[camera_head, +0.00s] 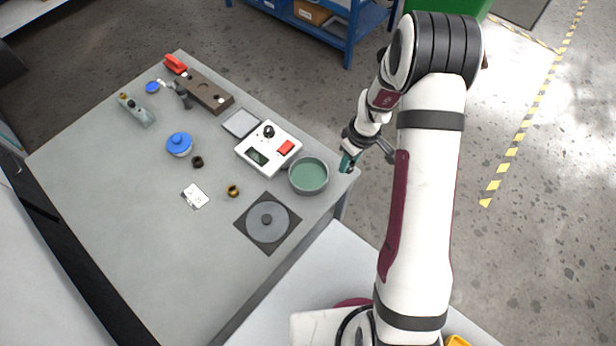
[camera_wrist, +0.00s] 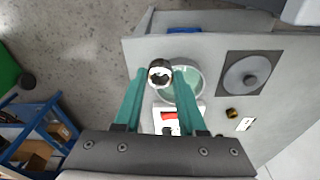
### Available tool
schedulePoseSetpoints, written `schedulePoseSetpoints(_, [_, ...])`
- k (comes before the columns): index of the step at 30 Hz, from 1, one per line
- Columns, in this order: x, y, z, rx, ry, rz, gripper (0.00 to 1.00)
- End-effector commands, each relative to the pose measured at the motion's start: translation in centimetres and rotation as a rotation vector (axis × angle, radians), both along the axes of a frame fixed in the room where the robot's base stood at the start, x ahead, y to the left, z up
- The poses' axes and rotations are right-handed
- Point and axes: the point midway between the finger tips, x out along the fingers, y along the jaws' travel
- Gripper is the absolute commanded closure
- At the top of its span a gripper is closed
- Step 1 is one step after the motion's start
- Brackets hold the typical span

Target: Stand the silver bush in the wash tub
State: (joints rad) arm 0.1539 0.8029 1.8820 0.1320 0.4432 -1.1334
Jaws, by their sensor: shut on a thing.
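The silver bush (camera_wrist: 161,73) is a short, shiny ring with a dark bore, held between the fingertips in the wrist view. My gripper (camera_wrist: 159,78) is shut on it. In the head view my gripper (camera_head: 348,160) is above and beyond the table's right corner, and I cannot make out the bush there. The wash tub (camera_head: 308,188) is a round grey tub with a green inside, near that corner, to the left of my gripper. In the wrist view the tub (camera_wrist: 201,88) lies below the bush and fingers, which partly cover it.
A white box with a red button (camera_head: 268,148) stands close left of the tub. A grey disc on a dark square mat (camera_head: 267,222) lies in front. A brass bush (camera_head: 233,190), a black ring (camera_head: 197,161) and a blue-lidded pot (camera_head: 180,144) stand farther left. The table's front left is clear.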

Motion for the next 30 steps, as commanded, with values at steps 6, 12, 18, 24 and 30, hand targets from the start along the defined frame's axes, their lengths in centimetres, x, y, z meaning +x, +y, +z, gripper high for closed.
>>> schedulePoseSetpoints(6, [0.5, 2.2, -2.1, -0.002, 0.003, -0.010, 1.00])
schedulePoseSetpoints(12, [2.9, 7.6, -5.6, -0.002, 0.001, -0.011, 1.00])
schedulePoseSetpoints(18, [3.9, 9.8, -7.7, -0.002, 0.002, -0.016, 1.00])
schedulePoseSetpoints(24, [4.0, 9.8, -10.9, -0.002, 0.000, -0.016, 1.00])
schedulePoseSetpoints(30, [4.0, 9.8, -11.0, -0.002, -0.001, -0.016, 1.00])
